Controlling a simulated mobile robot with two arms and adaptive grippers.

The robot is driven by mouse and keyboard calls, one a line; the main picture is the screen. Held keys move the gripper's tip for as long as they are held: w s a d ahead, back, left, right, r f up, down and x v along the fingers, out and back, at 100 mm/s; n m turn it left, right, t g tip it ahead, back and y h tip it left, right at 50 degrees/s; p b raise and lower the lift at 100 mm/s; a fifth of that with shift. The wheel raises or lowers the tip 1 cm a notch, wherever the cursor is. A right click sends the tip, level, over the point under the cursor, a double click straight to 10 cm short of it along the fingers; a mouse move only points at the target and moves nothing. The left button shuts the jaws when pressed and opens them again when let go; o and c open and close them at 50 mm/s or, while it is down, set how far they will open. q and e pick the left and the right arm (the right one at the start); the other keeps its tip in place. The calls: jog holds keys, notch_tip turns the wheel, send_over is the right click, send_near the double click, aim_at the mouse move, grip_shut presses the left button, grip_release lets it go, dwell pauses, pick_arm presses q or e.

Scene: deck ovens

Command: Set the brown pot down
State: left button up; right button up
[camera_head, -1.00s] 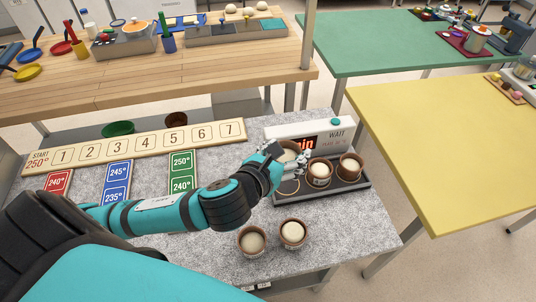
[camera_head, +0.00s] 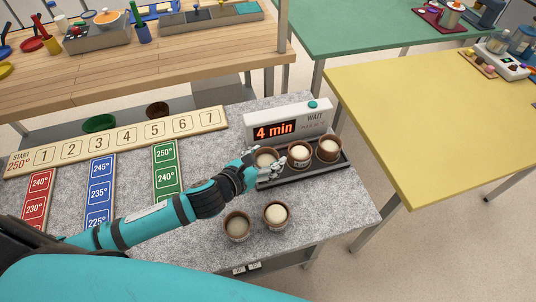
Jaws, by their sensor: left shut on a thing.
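The brown pot (camera_head: 265,157), with pale dough inside, is at the left end of the dark tray (camera_head: 318,170). My left gripper (camera_head: 263,168) is shut on this pot from the front left, and its fingers hide part of the pot's side. The pot looks upright and level with its neighbours; whether its base touches the tray is hidden. Two more brown pots, one in the middle (camera_head: 299,155) and one on the right (camera_head: 328,149), stand in the tray. My right gripper is not in view.
Two similar pots (camera_head: 237,226) (camera_head: 276,214) stand on the grey counter (camera_head: 330,205) in front. Behind the tray, a timer box (camera_head: 285,127) reads "4 min" and "WAIT". A numbered board (camera_head: 125,140) and coloured temperature strips (camera_head: 167,175) lie left.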

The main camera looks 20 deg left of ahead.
aim_at(268, 158)
pick_arm(q)
jog(key=shift+w+a, duration=0.1)
jog(key=shift+w, duration=1.15)
jog(key=shift+w+f, duration=0.15)
jog(key=shift+f, duration=0.1)
notch_tip(268, 158, down, 3)
jog(key=shift+f, duration=0.1)
jog(key=shift+f, duration=0.1)
jog(key=o, duration=1.3)
jog(key=shift+o, duration=0.2)
